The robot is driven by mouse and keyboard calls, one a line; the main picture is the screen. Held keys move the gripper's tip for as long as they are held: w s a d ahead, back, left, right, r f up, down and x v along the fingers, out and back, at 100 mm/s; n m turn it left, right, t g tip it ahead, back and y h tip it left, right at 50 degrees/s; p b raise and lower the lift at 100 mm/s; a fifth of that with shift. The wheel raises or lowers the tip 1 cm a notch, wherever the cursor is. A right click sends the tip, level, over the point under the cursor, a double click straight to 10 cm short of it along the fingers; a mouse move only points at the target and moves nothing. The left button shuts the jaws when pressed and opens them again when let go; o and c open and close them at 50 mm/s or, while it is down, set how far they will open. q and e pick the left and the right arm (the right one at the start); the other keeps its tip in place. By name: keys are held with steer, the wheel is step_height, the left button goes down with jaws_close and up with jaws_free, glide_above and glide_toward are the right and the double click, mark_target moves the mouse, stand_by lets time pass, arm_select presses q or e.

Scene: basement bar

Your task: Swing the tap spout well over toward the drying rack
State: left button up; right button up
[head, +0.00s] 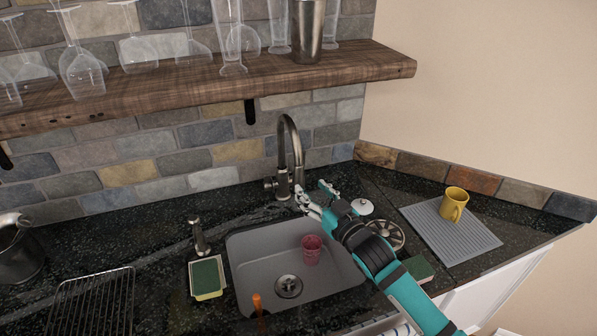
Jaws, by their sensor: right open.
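The dark metal tap (282,160) stands behind the sink, its tall curved spout (299,150) arching forward and slightly right, with the tip over the sink's back edge. My right gripper (311,191) is open close to the lower end of the spout; whether it touches the spout is unclear. The drying rack, a wire rack (95,303), lies on the counter at the lower left, left of the sink. My left gripper is not in view.
The grey sink (255,262) holds a pink cup (312,249). A soap dispenser (199,237) and a sponge in a holder (206,278) stand left of it. A ridged mat (450,232) with a yellow mug (453,204) lies right. A wooden shelf (200,85) with glasses hangs above.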

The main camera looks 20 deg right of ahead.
mark_target(301, 181)
steer(key=p+x, duration=0.1)
steer(key=x, duration=0.6)
steer(key=shift+w, duration=0.1)
steer(key=c, duration=1)
jaws_close()
steer(key=shift+w+a+f, duration=0.15)
steer(key=shift+f, duration=0.05)
